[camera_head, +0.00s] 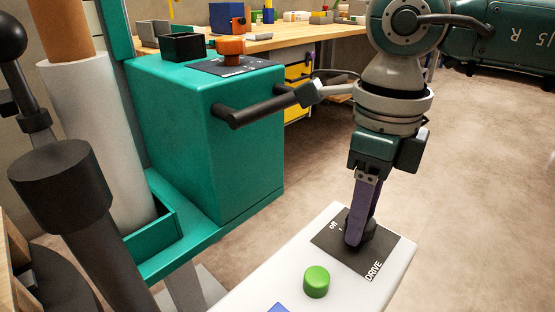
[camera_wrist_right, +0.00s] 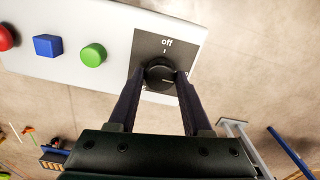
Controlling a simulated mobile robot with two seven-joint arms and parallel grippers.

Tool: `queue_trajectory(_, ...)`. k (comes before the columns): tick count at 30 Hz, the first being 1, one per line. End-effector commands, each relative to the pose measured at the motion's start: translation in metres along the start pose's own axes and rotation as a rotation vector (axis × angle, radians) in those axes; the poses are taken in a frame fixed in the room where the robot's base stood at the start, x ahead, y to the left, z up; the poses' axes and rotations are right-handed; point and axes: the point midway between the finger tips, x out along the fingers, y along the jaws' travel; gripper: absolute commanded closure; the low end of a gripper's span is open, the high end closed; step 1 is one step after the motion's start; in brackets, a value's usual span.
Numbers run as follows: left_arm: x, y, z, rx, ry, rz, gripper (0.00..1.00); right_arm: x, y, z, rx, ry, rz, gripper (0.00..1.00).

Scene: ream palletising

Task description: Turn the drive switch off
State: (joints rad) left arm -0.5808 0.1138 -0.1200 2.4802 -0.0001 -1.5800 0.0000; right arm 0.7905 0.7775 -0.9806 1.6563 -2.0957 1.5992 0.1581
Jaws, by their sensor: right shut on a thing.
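The drive switch is a round black knob on a dark plate (camera_head: 326,246) marked "off" and "DRIVE", at the end of a white panel. My right gripper (camera_head: 355,240) points down onto the knob and hides most of it in the head view. In the right wrist view, the fingers of the gripper (camera_wrist_right: 160,84) close on both sides of the knob (camera_wrist_right: 158,72). The "off" label and its tick lie just beyond the knob there. A faint pale mark on the knob seems to point right, not at the tick. My left gripper is not in view.
A green button (camera_head: 316,281) and a blue button (camera_head: 278,308) sit beside the plate; a red button (camera_wrist_right: 6,38) shows farther along. A workbench (camera_head: 290,36) is at the back. Open floor lies right.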

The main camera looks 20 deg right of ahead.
Motion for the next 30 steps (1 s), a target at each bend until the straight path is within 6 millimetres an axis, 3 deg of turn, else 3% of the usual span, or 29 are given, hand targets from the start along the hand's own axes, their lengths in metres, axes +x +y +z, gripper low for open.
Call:
queue_trajectory(14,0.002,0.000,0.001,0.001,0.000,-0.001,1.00,0.001,0.000,0.000,-0.055,0.001,0.000,1.00)
queue_trajectory(30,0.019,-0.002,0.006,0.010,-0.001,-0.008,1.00,0.001,-0.001,0.000,-0.489,0.000,-0.002,1.00)
